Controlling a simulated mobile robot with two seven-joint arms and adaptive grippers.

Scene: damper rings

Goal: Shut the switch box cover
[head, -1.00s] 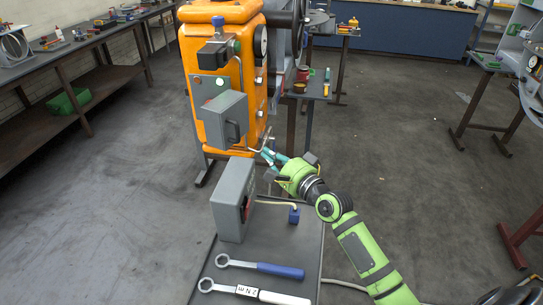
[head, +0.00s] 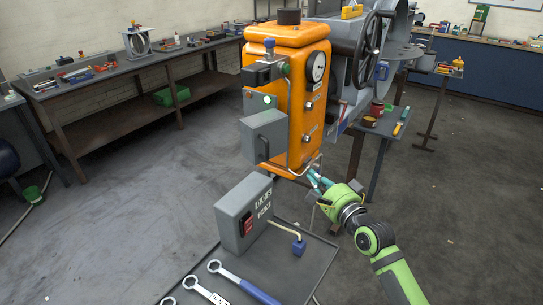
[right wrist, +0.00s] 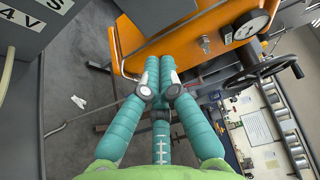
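A grey box (head: 268,128) with a dark handle on its front is mounted on the left face of the orange machine (head: 310,62); whether its cover stands ajar is not clear. A second grey box (head: 232,207), with a red switch and white lettering, stands on the cart top. My right gripper (head: 314,177) is beside the machine's lower right corner, near a thin bent rod (head: 308,166). In the right wrist view its teal fingers (right wrist: 163,66) are drawn together, with nothing visible between them. My left gripper is out of view.
A handwheel (head: 368,38) is right of the machine. A workbench (head: 130,70) runs along the left wall.

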